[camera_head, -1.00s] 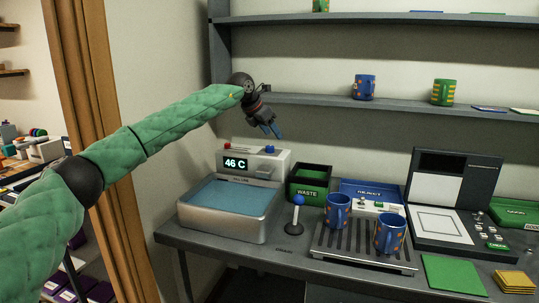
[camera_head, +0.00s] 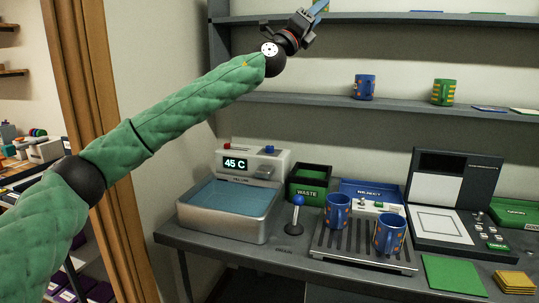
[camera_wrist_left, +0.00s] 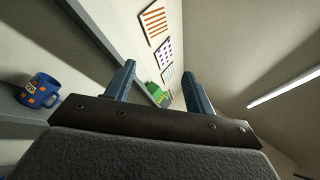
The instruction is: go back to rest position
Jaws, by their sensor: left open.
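My left gripper (camera_head: 316,14) is raised in front of the upper shelf at the top of the head view, its tips partly cut off by the picture's edge. In the left wrist view its two blue fingers (camera_wrist_left: 160,85) stand apart with nothing between them. My green left arm comes in from the left, stretched upward over the bath machine. My right gripper is not in view.
The upper shelf (camera_head: 370,17) and lower shelf (camera_head: 300,99) are close by. The bench holds a bath machine (camera_head: 230,211) reading 45 C, a waste bin (camera_head: 308,194), a blue-knobbed lever (camera_head: 295,218), a rack (camera_head: 360,256) with two blue mugs, and a press (camera_head: 440,220).

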